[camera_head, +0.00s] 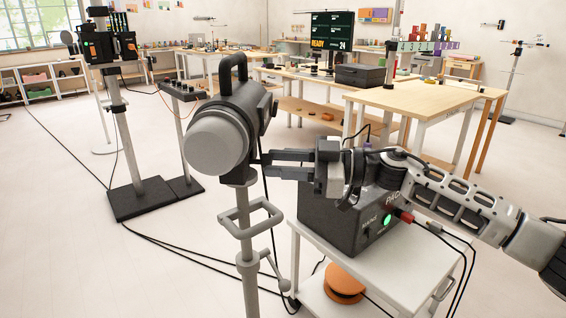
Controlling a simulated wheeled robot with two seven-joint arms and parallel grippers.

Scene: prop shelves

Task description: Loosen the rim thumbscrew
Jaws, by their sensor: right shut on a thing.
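A lamp-like head (218,138) with a pale grey round front, a dark body and a black top handle sits on a grey stand (243,225). My right gripper (262,158) reaches in from the right at the side of the head, just behind its pale front. Its two dark fingers are shut on a small part at the rim, which I take to be the rim thumbscrew. The fingertips hide nearly all of that part, so its shape and how far it is turned cannot be seen. My left gripper is not in view.
A black power box (345,222) with a green light stands on a white cart (400,268) under my right arm. An orange reel (343,283) is on the lower shelf. Cables cross the floor. A wooden table (425,97) stands behind; the left floor is mostly open.

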